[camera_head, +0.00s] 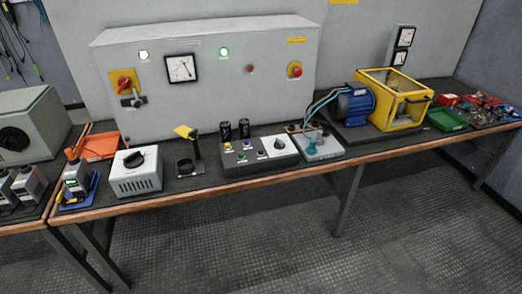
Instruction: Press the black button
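A dark grey control box (232,166) sits on the bench near the middle, with several small coloured buttons on its sloped top. A yellow button (228,146) is at its left, and a white-faced rotary selector (279,145) with a black knob is at its right. The buttons are too small to tell surely which one is black. Two black cylinders (244,128) stand upright at the back of the box. Neither of my grippers is in view.
The bench (210,191) also holds a grey box with a black knob (136,169), a black stand with a yellow top (188,153), a blue motor (354,104) beside a yellow-framed cage (396,98), and a green tray (446,119). A grey cabinet (210,95) stands behind. The floor in front is clear.

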